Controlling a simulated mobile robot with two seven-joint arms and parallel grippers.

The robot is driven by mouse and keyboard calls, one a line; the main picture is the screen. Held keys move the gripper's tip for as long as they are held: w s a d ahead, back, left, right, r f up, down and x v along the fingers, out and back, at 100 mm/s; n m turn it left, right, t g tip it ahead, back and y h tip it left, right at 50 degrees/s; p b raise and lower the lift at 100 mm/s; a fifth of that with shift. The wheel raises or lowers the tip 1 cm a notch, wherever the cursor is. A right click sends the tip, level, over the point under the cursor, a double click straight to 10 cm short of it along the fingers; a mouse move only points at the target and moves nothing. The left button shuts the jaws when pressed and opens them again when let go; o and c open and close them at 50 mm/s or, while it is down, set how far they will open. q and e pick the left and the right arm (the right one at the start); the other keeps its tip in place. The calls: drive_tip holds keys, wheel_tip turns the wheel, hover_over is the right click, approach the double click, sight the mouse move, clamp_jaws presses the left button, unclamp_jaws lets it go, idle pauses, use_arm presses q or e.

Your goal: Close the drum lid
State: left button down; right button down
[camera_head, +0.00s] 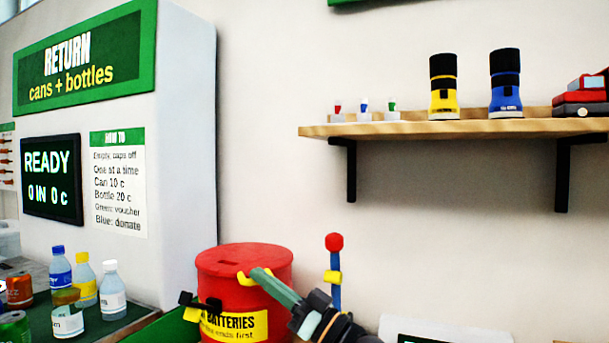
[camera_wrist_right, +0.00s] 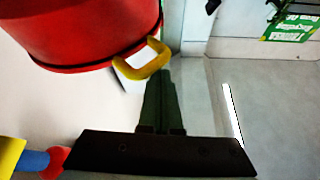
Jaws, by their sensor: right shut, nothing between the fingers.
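The red drum (camera_head: 220,295) stands low in the middle of the head view, with a yellow batteries label on its front. Its red lid (camera_head: 228,257) lies over the top and looks about level; whether a gap remains under it is unclear. A yellow handle (camera_head: 246,280) juts from the lid's front edge; it also shows in the right wrist view (camera_wrist_right: 157,62). My right gripper (camera_head: 262,275) is shut and empty, its tips at the handle, apparently touching or very near it. It also shows in the right wrist view (camera_wrist_right: 163,78).
A blue post with a red ball (camera_head: 334,243) stands right of the drum. Bottles (camera_head: 85,282) and cans stand on the counter at left. A wooden shelf (camera_head: 400,129) hangs above right.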

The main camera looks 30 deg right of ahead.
drive_tip(key=shift+f, duration=0.5)
drive_tip(key=s+d+b, duration=0.1)
drive_tip(key=s+d, duration=0.7)
drive_tip(key=s, duration=0.3)
drive_tip(key=shift+s+d+f+b, duration=0.15)
drive_tip(key=shift+s+d+b, duration=0.25)
